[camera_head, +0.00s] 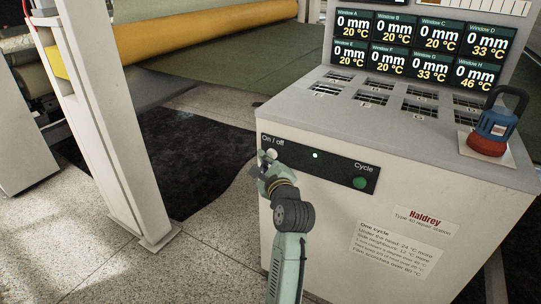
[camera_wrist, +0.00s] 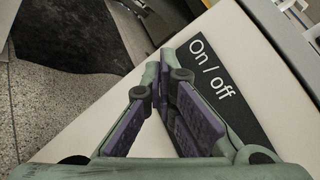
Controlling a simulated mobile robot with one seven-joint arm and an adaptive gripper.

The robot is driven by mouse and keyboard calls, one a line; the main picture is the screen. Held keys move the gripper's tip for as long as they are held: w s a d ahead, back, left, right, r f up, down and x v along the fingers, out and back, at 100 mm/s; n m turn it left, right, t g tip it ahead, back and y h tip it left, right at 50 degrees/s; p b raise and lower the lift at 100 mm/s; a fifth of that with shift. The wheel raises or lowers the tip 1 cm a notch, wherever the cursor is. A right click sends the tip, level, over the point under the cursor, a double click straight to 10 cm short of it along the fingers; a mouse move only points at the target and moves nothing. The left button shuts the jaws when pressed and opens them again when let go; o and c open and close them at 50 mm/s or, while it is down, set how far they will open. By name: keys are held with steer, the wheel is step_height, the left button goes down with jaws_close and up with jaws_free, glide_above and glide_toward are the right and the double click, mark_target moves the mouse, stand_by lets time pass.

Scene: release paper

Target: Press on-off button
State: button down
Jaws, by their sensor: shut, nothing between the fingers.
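The on-off button (camera_head: 272,154) is a small pale knob under the "On / off" label on the dark panel (camera_head: 330,170) of the white repair station. My gripper (camera_head: 265,158) is at the left end of this panel, right at the button and partly over it. I cannot tell whether the tips touch it. In the wrist view the gripper (camera_wrist: 168,62) has its fingertips together with nothing between them, in front of the panel beside the "On / off" lettering (camera_wrist: 210,68). The button itself is hidden there.
A blue and red tool (camera_head: 493,128) stands on the station top near slotted windows (camera_head: 370,97). A white post (camera_head: 105,120) rises at left.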

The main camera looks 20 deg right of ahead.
stand_by(0.5)
steer(key=shift+w+d+p, duration=0.25)
steer(key=shift+d+p, duration=0.1)
steer(key=shift+p, duration=0.05)
steer(key=shift+a+r, duration=0.1)
steer(key=shift+s+a+p, duration=0.2)
steer(key=shift+s+p, duration=0.1)
steer(key=shift+p, duration=0.2)
steer(key=shift+a, duration=0.1)
steer(key=s+a+p, duration=0.1)
steer(key=s+a, duration=0.1)
steer(key=s+a+p, duration=0.1)
steer(key=a+p, duration=0.1)
steer(key=shift+s+a, duration=0.3)
steer(key=shift+s, duration=0.05)
stand_by(0.4)
